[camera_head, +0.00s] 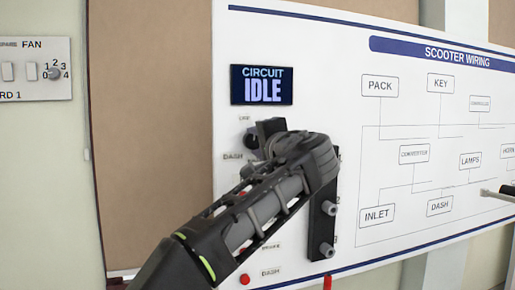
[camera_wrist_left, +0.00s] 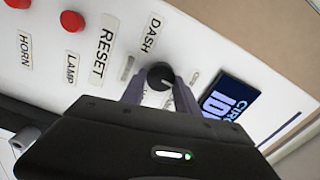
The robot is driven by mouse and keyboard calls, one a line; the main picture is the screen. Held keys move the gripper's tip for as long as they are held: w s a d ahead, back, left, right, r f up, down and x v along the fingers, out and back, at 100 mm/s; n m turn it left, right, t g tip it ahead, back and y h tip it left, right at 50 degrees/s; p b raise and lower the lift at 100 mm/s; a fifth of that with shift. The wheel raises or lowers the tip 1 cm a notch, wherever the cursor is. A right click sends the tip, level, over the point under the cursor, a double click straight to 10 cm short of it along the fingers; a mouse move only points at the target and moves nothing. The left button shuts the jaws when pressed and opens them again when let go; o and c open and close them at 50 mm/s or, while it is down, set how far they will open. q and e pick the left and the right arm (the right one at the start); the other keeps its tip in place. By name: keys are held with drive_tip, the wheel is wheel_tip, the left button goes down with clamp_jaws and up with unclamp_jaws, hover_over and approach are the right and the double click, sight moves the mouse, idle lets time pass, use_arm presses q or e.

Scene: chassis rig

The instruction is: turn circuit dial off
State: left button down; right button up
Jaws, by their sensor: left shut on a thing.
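The circuit dial is a round black knob (camera_wrist_left: 160,75) with a light pointer mark, on the white board, in the left wrist view. In the head view the dial (camera_head: 250,141) is mostly hidden by my gripper. My left gripper (camera_wrist_left: 160,86) is shut on the dial, with one finger on each side of it; it also shows in the head view (camera_head: 262,142). The circuit display (camera_head: 262,85) above it reads "CIRCUIT IDLE". Part of the display (camera_wrist_left: 224,103) also shows in the left wrist view. The dial's labels are partly hidden or too small to read fully.
Red buttons (camera_wrist_left: 72,21) labelled HORN and LAMP sit near a RESET label. A black strip with grey pegs (camera_head: 327,208) stands right of my arm. A fan panel (camera_head: 35,70) is at far left. A grey rod-like thing (camera_head: 498,194) shows at the right edge.

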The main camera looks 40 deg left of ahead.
use_arm(q)
drive_tip(key=shift+f+n, duration=0.1)
drive_tip(key=shift+n, duration=0.2)
drive_tip(key=c, duration=0.9)
unclamp_jaws()
drive_tip(key=b+v, duration=0.1)
drive_tip(key=v, duration=0.6)
drive_tip(key=shift+s+d+b, duration=0.25)
drive_tip(key=shift+d+b, duration=0.05)
drive_tip(key=shift+d, duration=0.05)
